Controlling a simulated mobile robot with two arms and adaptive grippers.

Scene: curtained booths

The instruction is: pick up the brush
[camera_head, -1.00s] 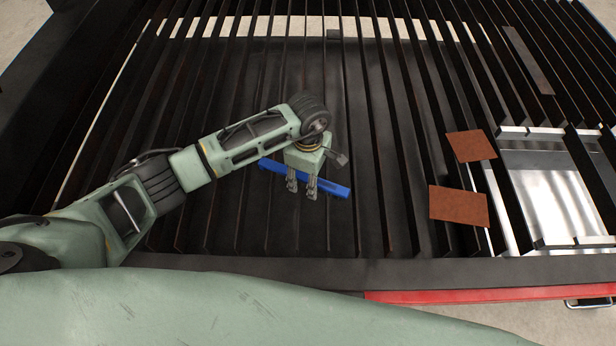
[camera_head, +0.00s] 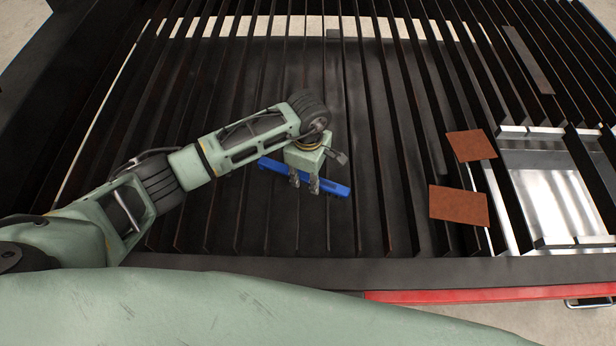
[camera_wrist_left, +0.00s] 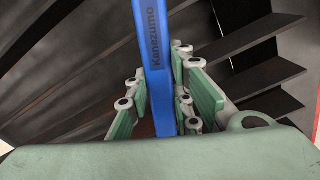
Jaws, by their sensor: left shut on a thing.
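The brush shows as a long blue bar with dark lettering (camera_wrist_left: 153,65) in the left wrist view. In the head view the blue brush (camera_head: 335,188) lies slanted across the dark slats, partly hidden behind my left gripper (camera_head: 304,186). In the left wrist view the brush runs between the green finger pads of my left gripper (camera_wrist_left: 165,110), which is shut on it. The brush's bristles are hidden. My right gripper is not in view.
Thin upright dark slats (camera_head: 375,150) with gaps between them fill the table. Two rusty brown plates (camera_head: 458,206) lie at the right, beside a shiny metal tray (camera_head: 550,190). A red edge (camera_head: 480,294) runs along the front right.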

